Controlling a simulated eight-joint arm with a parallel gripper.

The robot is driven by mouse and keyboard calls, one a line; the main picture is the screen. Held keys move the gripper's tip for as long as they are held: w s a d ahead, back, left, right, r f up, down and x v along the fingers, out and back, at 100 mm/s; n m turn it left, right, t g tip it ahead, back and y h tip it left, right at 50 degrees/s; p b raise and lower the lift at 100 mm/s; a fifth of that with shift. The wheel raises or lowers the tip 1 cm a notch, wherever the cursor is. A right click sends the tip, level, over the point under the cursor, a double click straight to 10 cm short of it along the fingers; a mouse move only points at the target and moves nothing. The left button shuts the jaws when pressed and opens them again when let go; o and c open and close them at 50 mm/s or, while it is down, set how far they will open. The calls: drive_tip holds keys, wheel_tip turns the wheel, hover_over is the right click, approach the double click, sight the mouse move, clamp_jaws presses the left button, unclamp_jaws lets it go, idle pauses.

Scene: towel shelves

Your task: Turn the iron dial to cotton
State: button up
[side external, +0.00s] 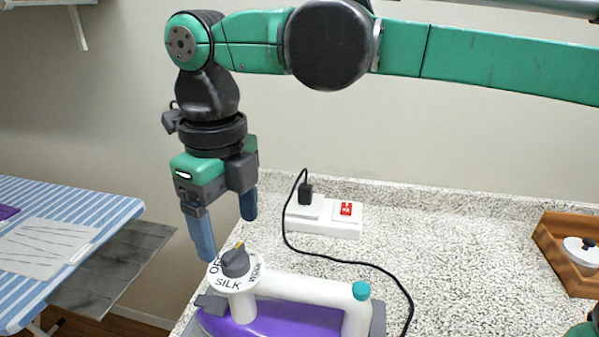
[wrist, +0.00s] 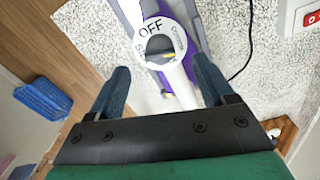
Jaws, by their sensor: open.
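The iron (side external: 290,318) has a purple body and white handle and stands on the speckled counter. Its dial is a dark knob (side external: 236,263) with a yellow mark, on a white disc (side external: 229,283) lettered OFF, SILK and WOOL in the side view. In the wrist view the knob (wrist: 160,48) sits below OFF. Its yellow mark points right, near small lettering that looks like COTTON. My gripper (side external: 227,236) is open and empty, just above the dial. In the wrist view its two blue fingers (wrist: 162,70) stand apart on either side of the dial, not touching it.
A black cord runs from the iron to a plug (side external: 306,193) in a white power strip (side external: 325,217) with a red switch. A wooden tray (side external: 562,262) is at right. A striped ironing board (side external: 110,208) is at left. The counter between strip and tray is clear.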

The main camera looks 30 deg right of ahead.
drive_tip(key=shift+r, duration=0.9)
